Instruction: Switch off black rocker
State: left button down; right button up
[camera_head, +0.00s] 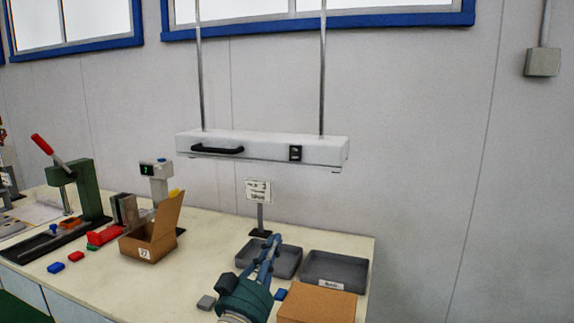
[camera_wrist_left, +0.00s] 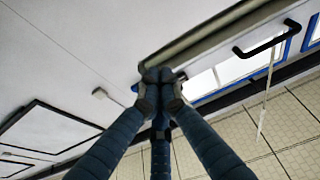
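The black rocker (camera_head: 295,153) is a small switch on the front face of the white hanging lamp housing (camera_head: 262,147), right of its black handle (camera_head: 217,149). My left gripper (camera_head: 272,243) is in the lower middle of the head view, its fingers pointing up, and appears below the lamp in the picture. In the left wrist view its fingertips (camera_wrist_left: 160,88) are drawn together with nothing seen between them. They overlap the housing's edge there, and the handle (camera_wrist_left: 268,41) shows to their right. The rocker is not clear in the wrist view, probably hidden by the fingertips. My right gripper is not seen.
Two grey trays (camera_head: 335,269) stand on the bench (camera_head: 205,262) by the gripper, with a closed carton (camera_head: 316,304) in front. An open carton (camera_head: 150,243), a green press (camera_head: 90,190) and small coloured blocks are at left. Two poles (camera_head: 322,70) hold the lamp.

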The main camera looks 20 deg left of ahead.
pick_arm(q)
notch_tip(320, 180, up, 11)
jog(key=t, duration=0.3)
jog(key=shift+a+f+t, duration=0.2)
jog(key=shift+a+t, duration=0.2)
jog(key=shift+a, duration=0.05)
jog(key=p, duration=0.1)
send_near(292, 149)
notch_tip(292, 149, up, 4)
jog(key=w+b, duration=0.1)
jog(key=w+f+b, duration=0.1)
jog(key=w, duration=0.1)
jog(key=shift+w+d, duration=0.1)
jog(key=shift+w, duration=0.45)
jog(key=shift+s+r, duration=0.1)
